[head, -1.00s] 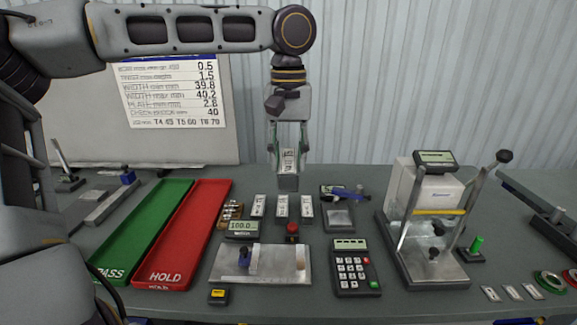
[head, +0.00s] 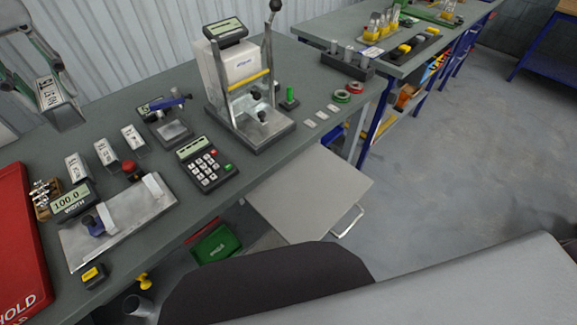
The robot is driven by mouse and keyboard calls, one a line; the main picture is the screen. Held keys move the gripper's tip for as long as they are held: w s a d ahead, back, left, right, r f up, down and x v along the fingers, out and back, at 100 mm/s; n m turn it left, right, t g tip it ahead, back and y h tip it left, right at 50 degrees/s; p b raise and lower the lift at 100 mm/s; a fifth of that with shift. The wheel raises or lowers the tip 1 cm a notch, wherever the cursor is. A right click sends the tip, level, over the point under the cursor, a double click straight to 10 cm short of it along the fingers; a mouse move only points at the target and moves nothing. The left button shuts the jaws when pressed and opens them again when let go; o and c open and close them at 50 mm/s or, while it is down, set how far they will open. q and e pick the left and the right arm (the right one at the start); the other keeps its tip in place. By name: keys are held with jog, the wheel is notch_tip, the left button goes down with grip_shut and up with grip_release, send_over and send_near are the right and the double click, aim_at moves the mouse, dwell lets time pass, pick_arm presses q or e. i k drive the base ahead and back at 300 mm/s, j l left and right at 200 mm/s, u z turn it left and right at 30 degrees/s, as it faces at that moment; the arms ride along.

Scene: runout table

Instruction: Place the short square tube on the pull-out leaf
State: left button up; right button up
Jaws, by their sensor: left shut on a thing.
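The short square tube (head: 66,113), grey metal with a printed label, is at the upper left of the head view, above the bench. My left gripper (head: 44,88) is shut on it, with a finger on each side. The pull-out leaf (head: 308,192) is a flat grey panel sticking out from the bench's front edge, with a wire handle at its right corner. Its visible surface is bare. The held tube is far to the left of the leaf. My right gripper is not in view.
Several similar labelled tubes (head: 106,152) stand on the bench (head: 235,178). A red HOLD tray (head: 18,245) is at left. Floor right of the leaf is clear.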

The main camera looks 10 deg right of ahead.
aim_at(313, 190)
jog(key=k, duration=1.45)
